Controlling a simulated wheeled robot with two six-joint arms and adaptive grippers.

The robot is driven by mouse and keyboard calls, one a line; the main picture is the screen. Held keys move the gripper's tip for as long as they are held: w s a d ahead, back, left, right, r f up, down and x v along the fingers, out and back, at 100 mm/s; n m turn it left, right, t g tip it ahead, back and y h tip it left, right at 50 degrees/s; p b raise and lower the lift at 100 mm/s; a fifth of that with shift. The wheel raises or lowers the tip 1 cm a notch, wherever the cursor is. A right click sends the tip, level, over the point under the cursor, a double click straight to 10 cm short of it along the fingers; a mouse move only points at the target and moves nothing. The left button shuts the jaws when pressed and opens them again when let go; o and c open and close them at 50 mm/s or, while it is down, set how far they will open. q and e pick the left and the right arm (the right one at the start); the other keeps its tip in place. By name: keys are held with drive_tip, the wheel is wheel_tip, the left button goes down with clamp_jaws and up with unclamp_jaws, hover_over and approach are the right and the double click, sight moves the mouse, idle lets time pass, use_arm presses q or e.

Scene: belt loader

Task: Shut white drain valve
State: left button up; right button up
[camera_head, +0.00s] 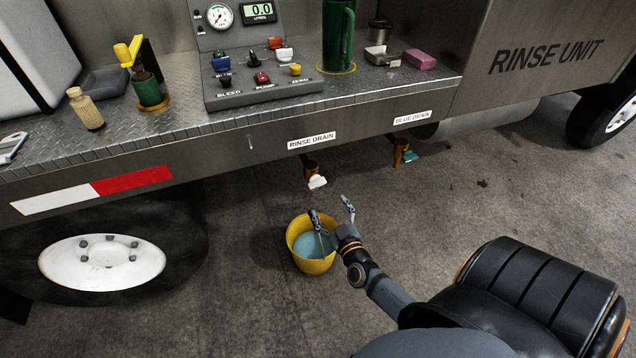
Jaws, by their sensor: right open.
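The white drain valve handle (317,182) sits on a brass fitting (311,167) under the truck's edge, below the "RINSE DRAIN" label (312,141). I cannot tell its exact handle position. A yellow bucket (313,265) with bluish liquid in it stands on the ground below the valve. A thin pale streak shows over the liquid near my gripper, but I cannot tell whether it is a stream. My right gripper (331,207) is open and empty. Its fingers are spread just below and around the right of the white handle, over the bucket's rim. My left gripper is out of view.
A second brass valve with a teal handle (409,157) hangs to the right under the "BLUE DRAIN" label (412,117). The metal deck edge (230,143) overhangs the valves. A control panel (263,84) stands on the deck.

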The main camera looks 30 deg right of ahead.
sight(319, 186)
drive_tip(key=b+x, duration=0.2)
drive_tip(key=x, duration=0.8)
drive_tip(key=shift+w+b, duration=0.25)
drive_tip(key=shift+b, duration=0.05)
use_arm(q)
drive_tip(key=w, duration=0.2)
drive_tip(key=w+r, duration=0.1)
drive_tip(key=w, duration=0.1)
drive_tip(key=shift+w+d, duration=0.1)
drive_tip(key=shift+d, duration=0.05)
use_arm(e)
drive_tip(key=shift+c, duration=0.4)
